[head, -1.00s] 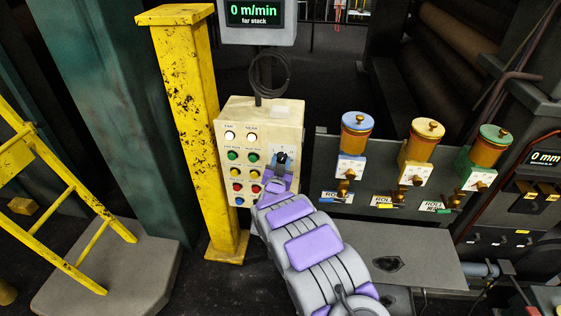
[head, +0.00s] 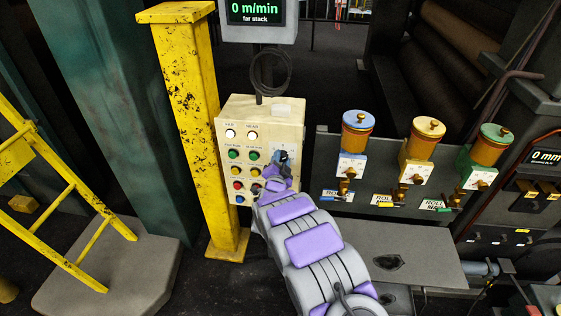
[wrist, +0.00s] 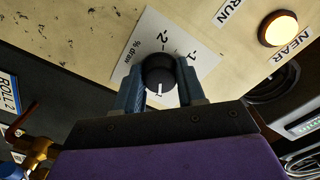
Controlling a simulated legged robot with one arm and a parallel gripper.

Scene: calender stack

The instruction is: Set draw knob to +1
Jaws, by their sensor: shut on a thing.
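The draw knob (wrist: 159,72) is black and round, with a white pointer line that points toward the bottom of the wrist view. It sits on a white dial plate (wrist: 150,35) marked "% draw", where -2 and -1 can be read; the other marks are hidden behind my gripper. My gripper (wrist: 158,80) has its blue-grey fingers on both sides of the knob, closed on it. In the head view my gripper (head: 279,165) is at the right side of the cream control box (head: 262,112) and mostly hides the knob.
Several coloured buttons (head: 252,154) lie just left of my gripper on the box. A yellow post (head: 190,120) stands to its left. Blue, yellow and green-topped oilers (head: 356,135) stand to the right. A lit button (wrist: 278,29) is near in the wrist view.

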